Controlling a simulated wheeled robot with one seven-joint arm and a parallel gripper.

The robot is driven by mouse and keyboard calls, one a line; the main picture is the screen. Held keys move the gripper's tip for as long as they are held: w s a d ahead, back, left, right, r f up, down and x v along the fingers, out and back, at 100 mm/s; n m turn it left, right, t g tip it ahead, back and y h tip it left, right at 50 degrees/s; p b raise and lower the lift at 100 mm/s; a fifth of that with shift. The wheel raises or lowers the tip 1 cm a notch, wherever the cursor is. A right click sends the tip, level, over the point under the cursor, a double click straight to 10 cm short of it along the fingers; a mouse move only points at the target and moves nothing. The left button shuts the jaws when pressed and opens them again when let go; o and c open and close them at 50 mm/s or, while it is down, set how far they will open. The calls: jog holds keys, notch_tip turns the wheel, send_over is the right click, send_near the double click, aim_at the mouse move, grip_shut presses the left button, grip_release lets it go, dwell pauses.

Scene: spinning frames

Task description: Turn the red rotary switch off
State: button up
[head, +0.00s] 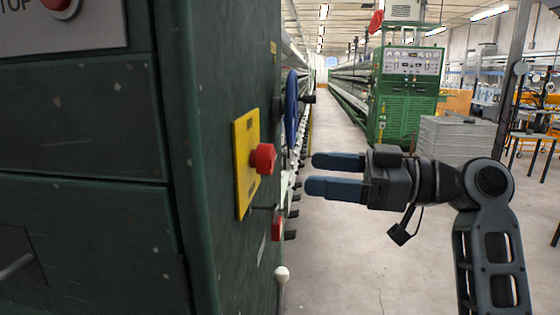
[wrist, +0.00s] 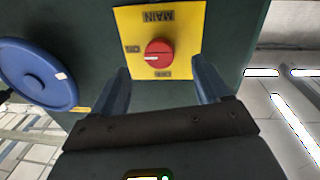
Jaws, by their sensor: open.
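The red rotary switch (head: 263,158) sits on a yellow plate (head: 243,188) on the side of the dark green cabinet. In the wrist view the round red knob (wrist: 159,53) has a white mark on its left side, level with a small label there that looks like ON. Another small label, which looks like OFF, is under the knob, and MAIN shows upside down above. My gripper (head: 308,174) is open and empty, to the right of the knob in the head view and pointing at it. In the wrist view its blue fingers stand on either side of the knob, apart from it.
A blue handwheel (head: 292,108) sits beyond the plate and shows left of it in the wrist view. A red handle (head: 278,227) and a white-knobbed lever (head: 281,274) are below. A red button (head: 58,4) is on the front. The aisle floor (head: 345,260) is clear.

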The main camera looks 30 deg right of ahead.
aim_at(272, 161)
jog(key=shift+n+g, duration=0.3)
jog(key=shift+n, duration=0.2)
jog(key=shift+r+p+x, duration=0.2)
jog(key=shift+p+x, duration=0.05)
jog(key=shift+x, duration=1)
jog(key=shift+r+p+x, duration=0.2)
jog(key=shift+p+x, duration=0.05)
jog(key=shift+x, duration=0.95)
jog(key=shift+r+p+x, duration=0.2)
jog(key=shift+p+x, duration=0.05)
jog(key=shift+x, duration=1)
jog(key=shift+w+d, duration=0.1)
jog(key=shift+w, duration=0.05)
jog(key=c, duration=1)
jog(key=shift+c, duration=0.2)
